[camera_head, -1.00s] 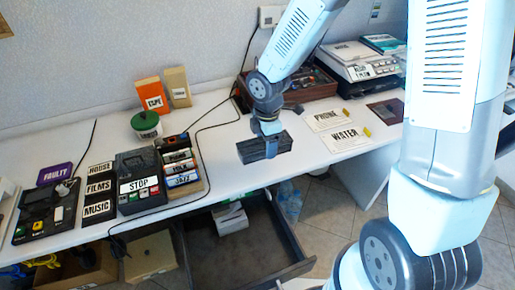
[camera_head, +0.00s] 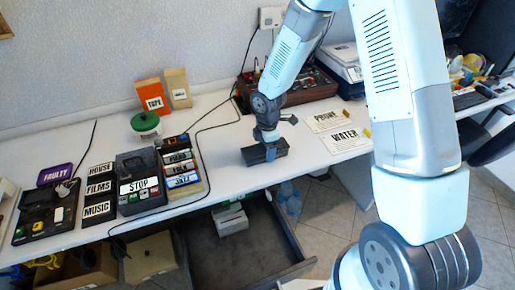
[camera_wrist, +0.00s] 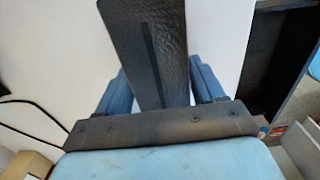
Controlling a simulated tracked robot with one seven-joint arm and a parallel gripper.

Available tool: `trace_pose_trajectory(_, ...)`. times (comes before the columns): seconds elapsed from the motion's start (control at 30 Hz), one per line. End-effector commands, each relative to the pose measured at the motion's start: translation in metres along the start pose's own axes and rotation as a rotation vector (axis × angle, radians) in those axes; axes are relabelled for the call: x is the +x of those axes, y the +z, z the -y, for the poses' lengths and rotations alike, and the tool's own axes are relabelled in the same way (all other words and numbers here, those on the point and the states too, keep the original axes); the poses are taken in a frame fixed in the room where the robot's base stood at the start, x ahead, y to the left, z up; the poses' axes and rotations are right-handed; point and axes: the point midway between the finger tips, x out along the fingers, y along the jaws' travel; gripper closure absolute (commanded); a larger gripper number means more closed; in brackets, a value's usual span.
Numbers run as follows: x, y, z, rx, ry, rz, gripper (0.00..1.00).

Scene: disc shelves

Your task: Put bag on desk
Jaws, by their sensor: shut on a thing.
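The bag, a dark, boxy, textured thing (camera_head: 279,148), is over the white desk (camera_head: 225,150) near its front edge, in the middle of the head view. My gripper (camera_head: 270,150) reaches down from above and is shut on it. In the wrist view the bag (camera_wrist: 148,35) stands between the two blue fingers, with the white desk top behind it. The bag is at or very close to the desk surface; I cannot tell whether it touches.
PHONE (camera_head: 325,121) and WATER (camera_head: 344,140) labels lie to the right. A label-bearing box (camera_head: 181,165) and a STOP device (camera_head: 140,185) stand to the left. A black cable (camera_head: 215,125) runs behind. An open drawer (camera_head: 285,235) lies below the front edge.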

Motion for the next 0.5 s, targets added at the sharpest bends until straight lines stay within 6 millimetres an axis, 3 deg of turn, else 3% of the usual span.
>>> trace_pose_trajectory(0.3,0.0036,0.0000,0.0000,-0.001,0.001,0.000,0.68)
trace_pose_trajectory(0.33,0.0040,0.0000,0.0001,-0.001,0.001,0.000,0.31)
trace_pose_trajectory(0.5,0.0037,0.0002,0.0001,-0.001,0.001,0.000,0.15)
